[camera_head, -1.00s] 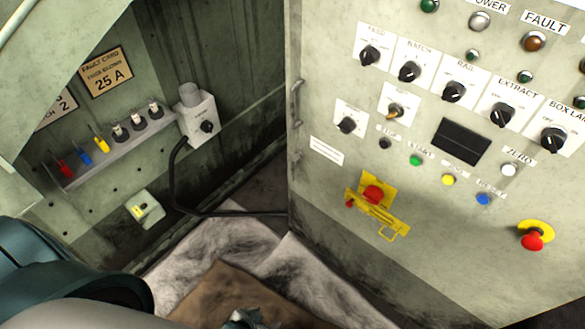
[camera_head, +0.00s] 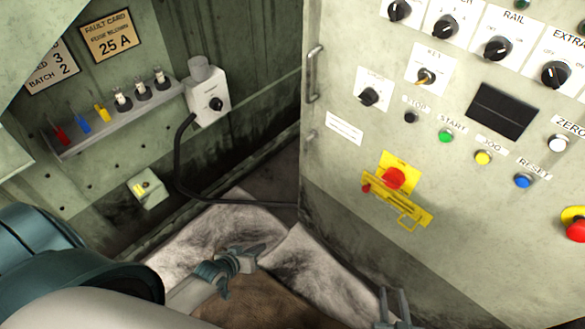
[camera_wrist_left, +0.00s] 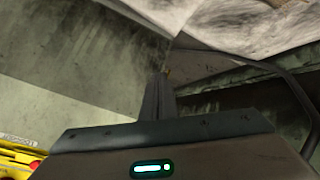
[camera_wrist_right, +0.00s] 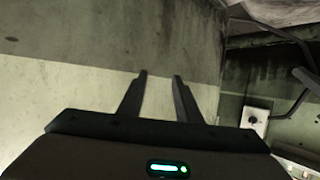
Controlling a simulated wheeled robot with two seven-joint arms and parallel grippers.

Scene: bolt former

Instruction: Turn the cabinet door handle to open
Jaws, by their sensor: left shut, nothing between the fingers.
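A grey metal bar handle (camera_head: 314,73) runs upright near the left edge of the pale green cabinet panel (camera_head: 340,170). My left gripper (camera_head: 258,249) is shut and empty, low in front of the corner and below the handle, apart from it. In the left wrist view its fingers (camera_wrist_left: 159,88) are together. My right gripper (camera_head: 395,297) is lower right, in front of the panel's dark lower band. Its two fingers stand apart with nothing between them, as in the right wrist view (camera_wrist_right: 159,82). The handle is not clear in either wrist view.
The panel carries a yellow latch plate with a red button (camera_head: 394,178), rotary knobs, coloured buttons and a dark display (camera_head: 502,110). On the left wall are a shelf (camera_head: 120,120) with small coloured items and a switch box (camera_head: 208,95) with a black cable. Crumpled pale sheeting (camera_head: 300,270) lies below.

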